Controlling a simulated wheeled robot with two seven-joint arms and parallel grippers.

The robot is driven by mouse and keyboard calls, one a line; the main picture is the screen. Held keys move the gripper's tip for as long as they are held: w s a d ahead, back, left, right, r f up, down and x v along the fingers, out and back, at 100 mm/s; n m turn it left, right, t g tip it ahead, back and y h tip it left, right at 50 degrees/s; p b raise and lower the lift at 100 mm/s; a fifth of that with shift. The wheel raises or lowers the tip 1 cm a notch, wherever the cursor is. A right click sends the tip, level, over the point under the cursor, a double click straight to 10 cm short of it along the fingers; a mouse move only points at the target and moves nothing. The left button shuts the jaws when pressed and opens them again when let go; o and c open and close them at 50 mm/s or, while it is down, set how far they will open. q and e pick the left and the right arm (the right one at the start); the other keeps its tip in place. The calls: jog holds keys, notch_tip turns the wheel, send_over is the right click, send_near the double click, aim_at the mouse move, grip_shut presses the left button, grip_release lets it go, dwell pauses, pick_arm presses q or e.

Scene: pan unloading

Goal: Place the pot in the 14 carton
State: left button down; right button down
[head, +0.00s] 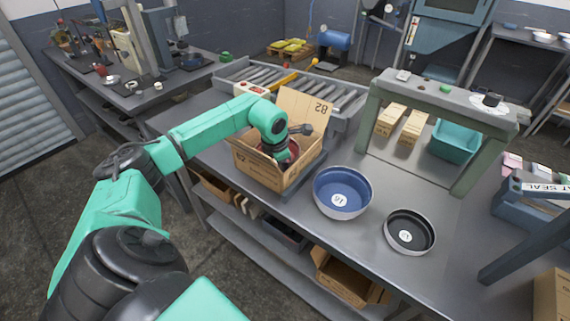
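An open cardboard carton (257,168) stands on the metal table with a flap raised at its back. The flap's marking looks like "82"; I cannot read a 14 on it. My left gripper (283,157) reaches down into the carton, and its fingers are mostly hidden by the hand and the walls. A red rounded thing (293,150), possibly a pot, shows partly inside, beside the gripper. I cannot tell whether the fingers hold it. A blue pot (341,188) with a white label stands to the right of the carton. My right gripper is not in view.
A black pan (409,232) with a pale rim stands near the table's front right. A roller conveyor (308,88) lies behind the carton. A grey-green frame (440,98) stands over small cartons and a teal bin (455,140). Another open carton (345,280) is on the lower shelf.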

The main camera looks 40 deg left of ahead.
pick_arm(q)
jog(key=shift+f, duration=0.55)
jog(key=c, duration=1.1)
grip_release()
jog(key=shift+o, duration=0.2)
jog(key=shift+r, duration=0.35)
jog(key=b+v, duration=0.2)
jog(key=v, duration=0.9)
jog(key=shift+r, duration=0.3)
jog(key=shift+s, duration=0.1)
